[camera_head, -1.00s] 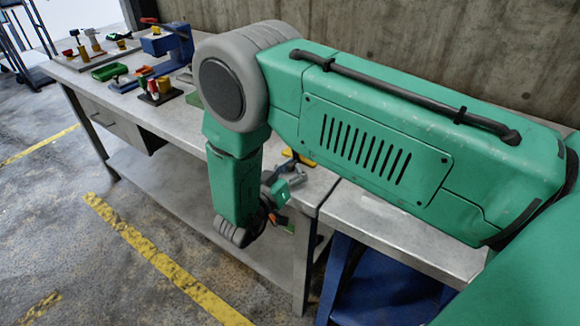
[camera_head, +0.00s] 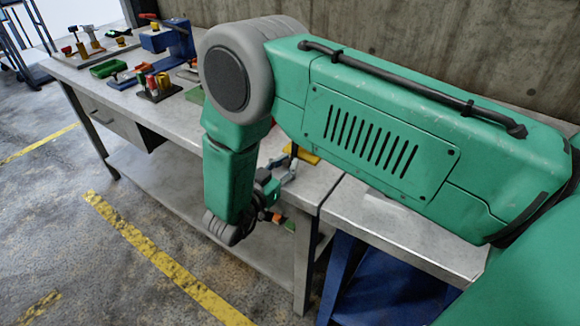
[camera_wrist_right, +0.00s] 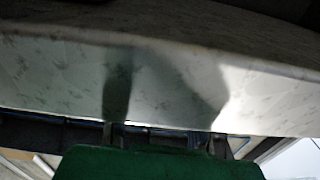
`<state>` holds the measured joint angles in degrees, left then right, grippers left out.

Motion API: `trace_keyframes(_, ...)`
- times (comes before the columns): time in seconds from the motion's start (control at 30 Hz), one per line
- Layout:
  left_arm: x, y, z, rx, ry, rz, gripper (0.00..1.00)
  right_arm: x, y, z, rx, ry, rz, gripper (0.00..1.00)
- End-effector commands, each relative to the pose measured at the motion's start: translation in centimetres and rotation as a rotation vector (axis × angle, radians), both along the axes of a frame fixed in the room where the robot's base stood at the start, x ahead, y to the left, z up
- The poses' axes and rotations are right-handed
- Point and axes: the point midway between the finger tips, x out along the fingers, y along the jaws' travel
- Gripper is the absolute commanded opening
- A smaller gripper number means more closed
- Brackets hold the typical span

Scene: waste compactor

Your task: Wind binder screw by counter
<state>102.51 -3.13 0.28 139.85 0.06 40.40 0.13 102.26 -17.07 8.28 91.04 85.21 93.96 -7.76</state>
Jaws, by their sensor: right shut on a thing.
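My right arm comes in from the right of the head view, and its forearm hangs down at the bench's front edge. My right gripper (camera_head: 278,188) is small and partly hidden behind the forearm. It is shut on a small grey metal part (camera_head: 289,172) at the bench edge, which looks like the binder screw's handle. A yellow piece (camera_head: 306,156) lies just behind it, partly covered by my arm. An orange part (camera_head: 279,217) shows below the gripper. In the right wrist view the held part is not clear. My left gripper is not in view.
The grey workbench (camera_head: 185,118) carries a blue vise-like tool (camera_head: 168,40), a green item (camera_head: 108,69) and a rack of coloured handles (camera_head: 158,88) at the far left. A blue frame (camera_head: 385,285) stands under the right bench.

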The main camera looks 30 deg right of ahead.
Motion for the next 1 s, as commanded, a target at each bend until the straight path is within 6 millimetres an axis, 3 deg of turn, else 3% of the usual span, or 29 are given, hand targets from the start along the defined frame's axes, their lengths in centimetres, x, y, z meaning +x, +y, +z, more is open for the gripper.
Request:
trace_keyframes(0.3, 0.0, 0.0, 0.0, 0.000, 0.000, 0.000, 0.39, 0.0, 0.5, -0.1, 0.014, -0.022, 0.006, 0.00)
trace_keyframes(0.33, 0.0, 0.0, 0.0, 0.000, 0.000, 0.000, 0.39, 0.0, 0.5, -0.1, 0.014, -0.022, 0.006, 0.19)
trace_keyframes(0.37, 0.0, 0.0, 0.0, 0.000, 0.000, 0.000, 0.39, 0.0, 0.5, -0.1, 0.014, -0.021, 0.006, 0.27)
trace_keyframes(0.77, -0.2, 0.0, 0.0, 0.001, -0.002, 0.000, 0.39, -0.1, 0.6, -0.1, 0.014, -0.021, 0.004, 0.27)
trace_keyframes(1.0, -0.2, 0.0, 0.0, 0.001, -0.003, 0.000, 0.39, -1.7, 4.6, -0.2, 0.015, -0.021, 0.007, 0.27)
